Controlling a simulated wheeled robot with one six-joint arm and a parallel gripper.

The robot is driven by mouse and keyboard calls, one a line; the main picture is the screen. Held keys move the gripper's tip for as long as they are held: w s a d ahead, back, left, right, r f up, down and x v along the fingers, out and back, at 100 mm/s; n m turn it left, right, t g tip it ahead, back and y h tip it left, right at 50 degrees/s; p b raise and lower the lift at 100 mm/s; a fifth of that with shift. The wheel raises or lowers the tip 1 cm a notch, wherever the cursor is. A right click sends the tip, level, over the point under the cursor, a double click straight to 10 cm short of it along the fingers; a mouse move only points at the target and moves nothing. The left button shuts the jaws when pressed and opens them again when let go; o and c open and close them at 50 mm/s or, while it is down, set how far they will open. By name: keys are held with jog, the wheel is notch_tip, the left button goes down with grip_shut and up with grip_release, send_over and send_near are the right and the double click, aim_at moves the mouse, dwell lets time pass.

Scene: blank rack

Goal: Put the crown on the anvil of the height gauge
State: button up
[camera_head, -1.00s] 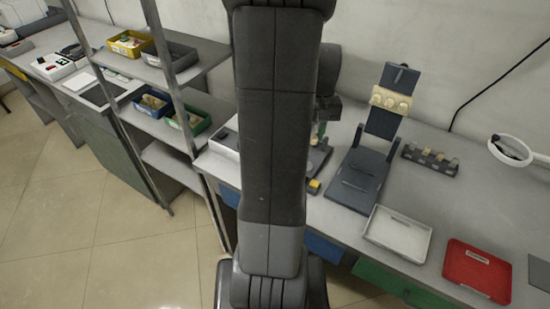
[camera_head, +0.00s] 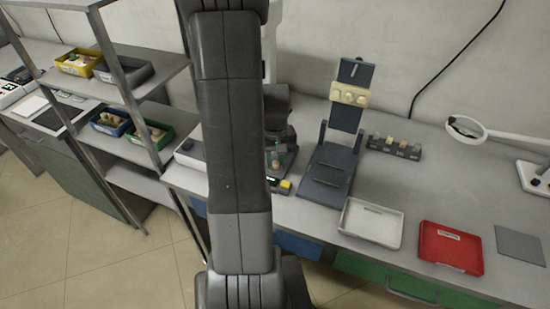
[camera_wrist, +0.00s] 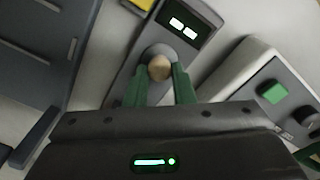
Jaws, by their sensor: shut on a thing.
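The crown (camera_wrist: 160,68) is a small tan, rounded piece between the tips of my gripper's green fingers (camera_wrist: 159,88) in the wrist view. My gripper is shut on it. The height gauge (camera_wrist: 183,27) is a dark grey device with a lit display. Its round grey anvil (camera_wrist: 155,50) shows directly behind the crown; I cannot tell whether the two touch. In the head view the height gauge (camera_head: 272,181) stands on the bench, partly hidden by my arm, with the crown (camera_head: 275,164) and a green fingertip above its base.
A white device with a green button (camera_wrist: 272,92) stands to the right in the wrist view. In the head view, a dark stand (camera_head: 333,170), a white tray (camera_head: 370,222) and a red tray (camera_head: 450,247) lie right of the gauge. A shelf rack (camera_head: 125,95) holds bins at left.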

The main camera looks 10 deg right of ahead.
aim_at(275, 161)
jog(key=shift+f, duration=0.15)
jog(key=o, duration=0.9)
jog(key=shift+o, duration=0.2)
notch_tip(275, 161, up, 12)
jog(key=shift+r, duration=0.2)
